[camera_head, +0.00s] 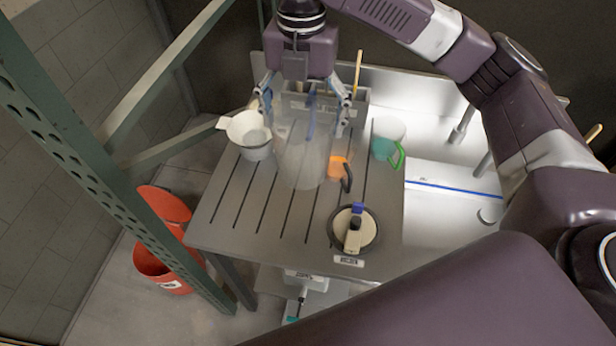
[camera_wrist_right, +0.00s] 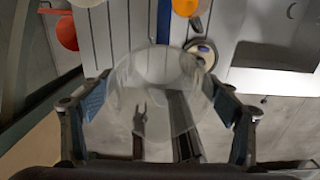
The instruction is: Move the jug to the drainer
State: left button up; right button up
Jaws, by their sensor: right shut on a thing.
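My right gripper (camera_head: 306,104) points down over the back of the drainer (camera_head: 222,216), a grey grooved board. It is shut on a clear, see-through jug (camera_head: 300,163), with one finger on each side of it. The jug also fills the space between the fingers in the right wrist view (camera_wrist_right: 155,85). It is over the drainer's middle, and I cannot tell whether its base touches the board. My left gripper is not in view.
A white jug (camera_head: 249,136) stands left of the held jug. An orange jug (camera_head: 337,168) with a dark handle is close on its right, and a green-handled jug (camera_head: 386,149) farther right. A round lidded container (camera_head: 354,230) is in front. Red buckets (camera_head: 160,262) stand on the floor.

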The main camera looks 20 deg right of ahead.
jog(key=f, duration=0.6)
jog(key=shift+s+f+p, duration=0.15)
jog(key=shift+s+p, duration=0.05)
jog(key=shift+p, duration=0.15)
jog(key=f, duration=0.4)
jog(key=shift+w+d+p, duration=0.1)
jog(key=shift+w+p, duration=0.15)
jog(key=shift+p, duration=0.1)
jog(key=shift+f, duration=0.85)
jog(key=shift+s+f, duration=0.1)
jog(key=shift+f, duration=0.2)
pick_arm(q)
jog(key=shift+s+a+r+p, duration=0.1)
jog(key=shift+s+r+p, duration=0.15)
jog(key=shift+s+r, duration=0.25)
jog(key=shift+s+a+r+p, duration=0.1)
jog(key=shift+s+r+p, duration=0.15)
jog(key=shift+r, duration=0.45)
pick_arm(e)
notch_tip(320, 180, down, 4)
jog(key=shift+r, duration=0.1)
jog(key=shift+f, duration=0.2)
jog(key=o, duration=1.6)
jog(key=shift+c, duration=0.2)
